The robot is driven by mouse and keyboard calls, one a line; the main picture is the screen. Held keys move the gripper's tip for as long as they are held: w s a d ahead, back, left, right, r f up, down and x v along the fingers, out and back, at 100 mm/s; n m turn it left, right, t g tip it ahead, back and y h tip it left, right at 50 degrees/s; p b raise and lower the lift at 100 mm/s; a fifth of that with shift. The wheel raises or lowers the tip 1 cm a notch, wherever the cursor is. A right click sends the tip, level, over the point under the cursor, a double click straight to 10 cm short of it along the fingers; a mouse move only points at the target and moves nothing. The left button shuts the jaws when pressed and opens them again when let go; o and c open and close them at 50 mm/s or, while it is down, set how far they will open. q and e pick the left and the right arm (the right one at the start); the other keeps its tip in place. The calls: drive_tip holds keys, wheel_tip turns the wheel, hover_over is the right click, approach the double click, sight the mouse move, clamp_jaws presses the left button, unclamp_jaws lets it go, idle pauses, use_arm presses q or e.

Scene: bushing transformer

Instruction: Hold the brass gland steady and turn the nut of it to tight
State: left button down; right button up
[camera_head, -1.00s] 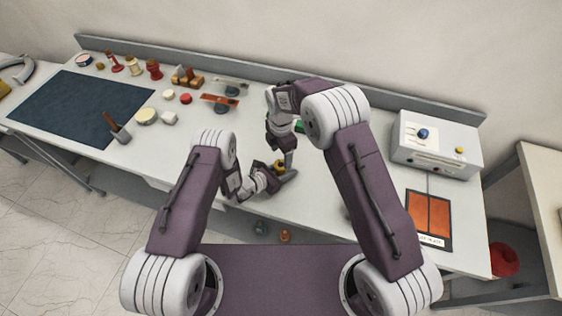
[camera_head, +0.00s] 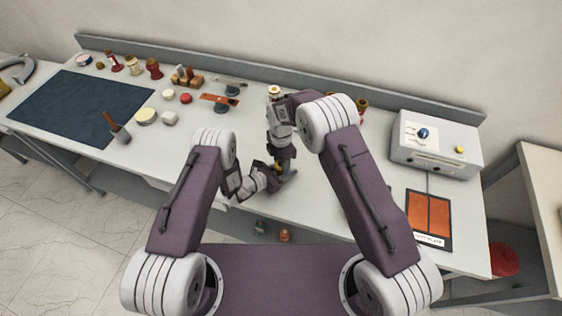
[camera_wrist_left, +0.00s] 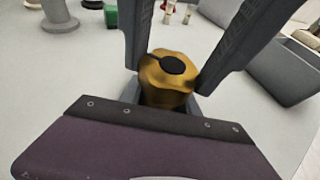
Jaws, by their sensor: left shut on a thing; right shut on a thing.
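The brass gland (camera_wrist_left: 165,78) stands upright in the left wrist view, with a dark round top. In the head view only a small yellow bit of it (camera_head: 279,167) shows between the grippers. My left gripper (camera_wrist_left: 166,100) is shut on its lower part, which is mostly hidden. My right gripper (camera_head: 284,165) comes down from above, its two grey fingers on either side of the gland's upper nut. It is shut on the nut. Thread and seating are hidden.
A grey box (camera_head: 436,146) with a blue knob stands right, behind an orange panel (camera_head: 428,218). The bench (camera_head: 320,195) around the grippers is mostly clear.

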drive_tip(key=shift+m, duration=2.9)
drive_tip(key=o, duration=1.4)
drive_tip(key=n, duration=0.6)
wheel_tip(320, 180, up, 12)
drive_tip(key=shift+r, duration=0.1)
